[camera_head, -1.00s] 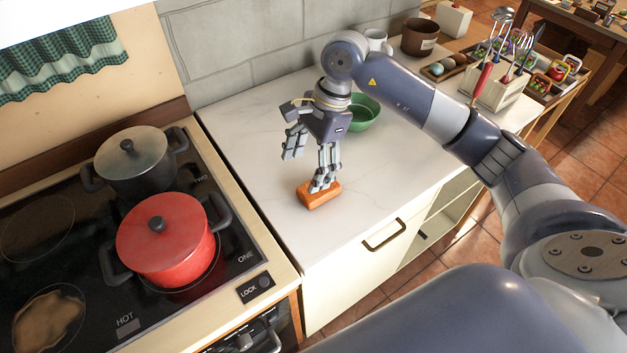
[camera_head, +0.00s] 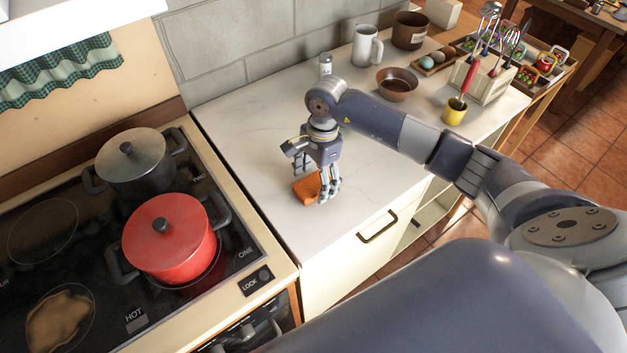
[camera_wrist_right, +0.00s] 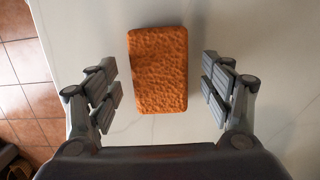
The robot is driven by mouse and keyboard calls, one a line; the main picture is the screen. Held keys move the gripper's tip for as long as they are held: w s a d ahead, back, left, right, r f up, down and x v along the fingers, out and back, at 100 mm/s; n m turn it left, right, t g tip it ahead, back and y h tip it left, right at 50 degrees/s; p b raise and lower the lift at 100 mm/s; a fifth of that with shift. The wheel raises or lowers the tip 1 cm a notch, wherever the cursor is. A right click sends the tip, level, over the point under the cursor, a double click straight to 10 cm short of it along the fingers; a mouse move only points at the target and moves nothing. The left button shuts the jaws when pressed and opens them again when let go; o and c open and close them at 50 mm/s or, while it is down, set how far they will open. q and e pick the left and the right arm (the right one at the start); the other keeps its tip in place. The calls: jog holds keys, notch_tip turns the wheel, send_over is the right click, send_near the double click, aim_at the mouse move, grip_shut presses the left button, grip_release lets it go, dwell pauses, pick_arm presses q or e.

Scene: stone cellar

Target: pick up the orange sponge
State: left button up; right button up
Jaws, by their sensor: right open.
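The orange sponge (camera_head: 306,189) lies flat on the white countertop near its left front part. My right gripper (camera_head: 316,180) is low over the counter with its fingers pointing down around the sponge. In the right wrist view the sponge (camera_wrist_right: 158,70) lies between the two spread finger pairs of the right gripper (camera_wrist_right: 160,86), with a gap on each side. The right gripper is open and holds nothing. In the head view its fingers hide part of the sponge. My left gripper is not in view.
Left of the counter is a stove with a red pot (camera_head: 168,238) and a dark pot (camera_head: 134,165). The counter's front edge is near.

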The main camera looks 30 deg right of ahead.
jog(key=shift+f, duration=0.5)
jog(key=shift+c, duration=0.3)
jog(key=c, duration=0.8)
jog(key=shift+r, duration=0.1)
jog(key=shift+r+b, duration=0.45)
jog(key=shift+b, duration=0.05)
notch_tip(320, 180, up, 2)
jog(key=shift+s+r+b, duration=0.15)
jog(key=shift+b, duration=0.6)
jog(key=s+a+b, duration=0.1)
jog(key=s, duration=0.3)
jog(key=s+a+r+b, duration=0.1)
jog(key=s+b, duration=0.1)
jog(key=s, duration=0.3)
jog(key=s+a+b, duration=0.1)
jog(key=s, duration=0.4)
jog(key=shift+s+a+r+b, duration=0.15)
jog(key=shift+a+r+b, duration=0.05)
jog(key=shift+a+b, duration=0.15)
jog(key=shift+s+r, duration=0.15)
jog(key=shift+s, duration=0.35)
